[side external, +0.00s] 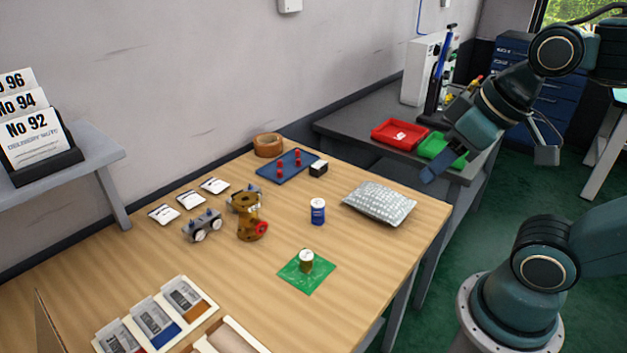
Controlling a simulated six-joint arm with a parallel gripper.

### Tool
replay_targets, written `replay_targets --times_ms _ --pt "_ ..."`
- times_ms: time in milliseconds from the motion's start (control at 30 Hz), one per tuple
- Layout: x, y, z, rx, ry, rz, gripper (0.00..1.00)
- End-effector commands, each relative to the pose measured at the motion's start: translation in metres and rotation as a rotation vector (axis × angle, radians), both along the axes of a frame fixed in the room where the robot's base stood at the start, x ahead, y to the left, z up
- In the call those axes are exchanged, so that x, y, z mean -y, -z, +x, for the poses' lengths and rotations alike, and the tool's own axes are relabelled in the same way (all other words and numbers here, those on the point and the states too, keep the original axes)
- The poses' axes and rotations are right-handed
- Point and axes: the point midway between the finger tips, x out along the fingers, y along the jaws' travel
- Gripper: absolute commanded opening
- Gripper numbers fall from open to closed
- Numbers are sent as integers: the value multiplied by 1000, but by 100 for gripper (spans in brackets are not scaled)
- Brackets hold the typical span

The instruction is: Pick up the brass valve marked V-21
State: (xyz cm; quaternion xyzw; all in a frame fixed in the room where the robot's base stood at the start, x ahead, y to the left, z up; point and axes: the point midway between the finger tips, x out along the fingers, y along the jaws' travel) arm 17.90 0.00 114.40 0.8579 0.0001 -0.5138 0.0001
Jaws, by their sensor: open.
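A brass-coloured fitting (248,222) with a red round part at its side stands near the middle of the wooden table (350,270). A similar brownish-brass piece (240,201) is close behind it. A short brass cylinder with a white top (306,262) stands upright on a green square mat (291,279). No V-21 mark is legible, so I cannot tell which piece bears it. My gripper (436,170) is high at the right, beyond the table's right edge and apart from all these pieces. It is open; its fingertips are hard to make out.
A grey fitting with blue knobs (203,226), a blue can (317,211) and a silver bubble-wrap pouch (379,203) stand around the brass pieces. A blue plate with red pegs (290,167) lies behind. Red (400,134) and green (440,150) trays sit on the side bench.

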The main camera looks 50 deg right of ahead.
Motion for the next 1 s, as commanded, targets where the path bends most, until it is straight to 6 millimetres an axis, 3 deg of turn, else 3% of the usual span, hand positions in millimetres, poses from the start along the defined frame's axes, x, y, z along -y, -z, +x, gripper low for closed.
replay_targets --times_ms 267,467,800,1000 --pt "0 0 0 0 0 0 46" --pt "0 0 0 0 0 0 86" --pt "0 0 1 -1 5 4 86" --pt "-2 -5 12 -10 69 45 86"
